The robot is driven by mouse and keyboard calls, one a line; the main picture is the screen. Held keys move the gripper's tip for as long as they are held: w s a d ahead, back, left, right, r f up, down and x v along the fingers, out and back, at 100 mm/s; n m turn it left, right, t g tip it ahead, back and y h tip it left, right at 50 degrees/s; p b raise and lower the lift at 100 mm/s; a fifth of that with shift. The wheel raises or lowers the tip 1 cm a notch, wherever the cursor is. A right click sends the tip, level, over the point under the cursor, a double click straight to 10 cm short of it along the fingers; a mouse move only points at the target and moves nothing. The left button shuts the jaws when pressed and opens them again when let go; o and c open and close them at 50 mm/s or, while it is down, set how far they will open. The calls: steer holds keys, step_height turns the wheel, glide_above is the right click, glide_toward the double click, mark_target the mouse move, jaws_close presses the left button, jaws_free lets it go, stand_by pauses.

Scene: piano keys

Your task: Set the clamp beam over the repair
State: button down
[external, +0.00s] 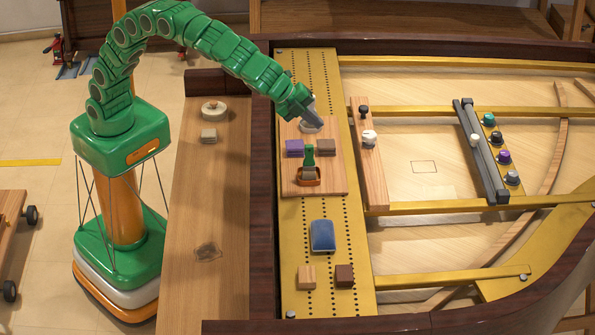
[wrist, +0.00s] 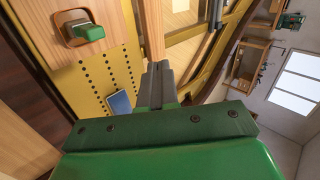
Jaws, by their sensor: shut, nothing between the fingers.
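A wooden beam (external: 372,160), likely the clamp beam, lies lengthwise just right of the gold perforated plate. It carries a black knob (external: 363,111) and a white knob (external: 369,137). Part of a wooden bar, probably this beam, shows above my fingers in the wrist view (wrist: 152,35). A thin rectangular outline (external: 424,167) on the pale soundboard may mark the repair. My gripper (external: 313,116) is shut and empty, over the top of the small wooden board, left of the beam. Its closed fingers (wrist: 159,84) point away from the wrist camera. A round pale piece (external: 311,126) is partly hidden by the gripper.
The board (external: 335,179) holds purple and brown blocks and a green-handled tool in a brown tray (external: 307,181). A blue pad (external: 323,236) and two small blocks lie below. Grey bars (external: 480,151) and several coloured knobs stand right. Gold ribs (external: 432,207) cross the soundboard.

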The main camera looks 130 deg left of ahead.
steer(key=shift+w+a+f+m, duration=0.6)
steer(key=shift+w+f, duration=0.25)
steer(key=shift+w, duration=1.85)
glide_toward(356, 196)
step_height(356, 196, up, 3)
steer(key=shift+s+d+t, duration=0.15)
steer(key=shift+s+t, duration=0.25)
steer(key=shift+f, duration=0.15)
steer(key=shift+x, duration=4.15)
steer(key=shift+w+a+f, duration=0.3)
steer(key=shift+w+a, duration=0.15)
steer(key=shift+a, duration=0.15)
